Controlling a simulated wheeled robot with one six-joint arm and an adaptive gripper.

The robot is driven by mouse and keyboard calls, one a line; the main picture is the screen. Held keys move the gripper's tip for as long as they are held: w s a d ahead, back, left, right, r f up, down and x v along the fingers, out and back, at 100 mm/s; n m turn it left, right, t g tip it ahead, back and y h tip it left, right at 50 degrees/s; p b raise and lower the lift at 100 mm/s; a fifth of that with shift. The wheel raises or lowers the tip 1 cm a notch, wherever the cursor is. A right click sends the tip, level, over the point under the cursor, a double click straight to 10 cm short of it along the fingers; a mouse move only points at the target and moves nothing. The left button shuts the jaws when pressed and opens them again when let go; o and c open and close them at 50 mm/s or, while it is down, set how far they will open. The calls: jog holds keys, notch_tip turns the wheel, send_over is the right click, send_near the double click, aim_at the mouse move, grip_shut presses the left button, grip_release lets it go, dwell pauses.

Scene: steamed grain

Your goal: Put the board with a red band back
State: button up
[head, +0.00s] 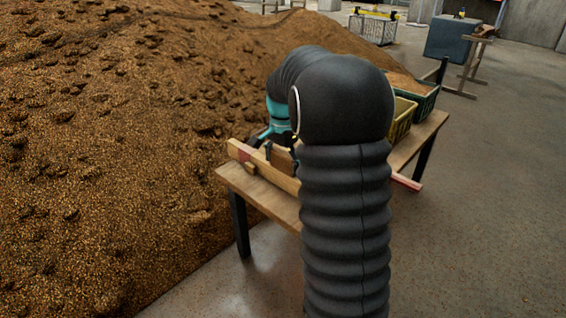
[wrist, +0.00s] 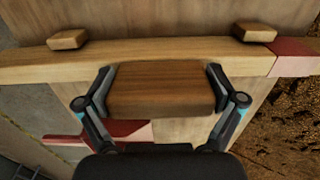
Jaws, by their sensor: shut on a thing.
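The board with a red band is a long pale wooden bar lying across the table; its red band (head: 245,154) shows near the left end in the head view. In the wrist view the board (wrist: 170,50) runs across the picture, with the red band (wrist: 291,58) at right. My gripper (wrist: 160,85) is shut on a brown wooden block (wrist: 160,92), which sits at the board's edge like a handle; whether it is joined to the board I cannot tell. In the head view my gripper (head: 280,140) is partly hidden by my arm, as is the board's right part.
Two small wooden blocks (wrist: 68,39) (wrist: 255,32) sit at the board's other edge. The table (head: 232,178) stands beside a large grain heap (head: 130,130). A yellow crate (head: 403,118) and a green crate (head: 425,100) are behind. A red piece (head: 405,182) juts out at right.

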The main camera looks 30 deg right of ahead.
jog(key=o, duration=1.5)
jog(key=shift+c, duration=0.2)
notch_tip(320, 180, up, 12)
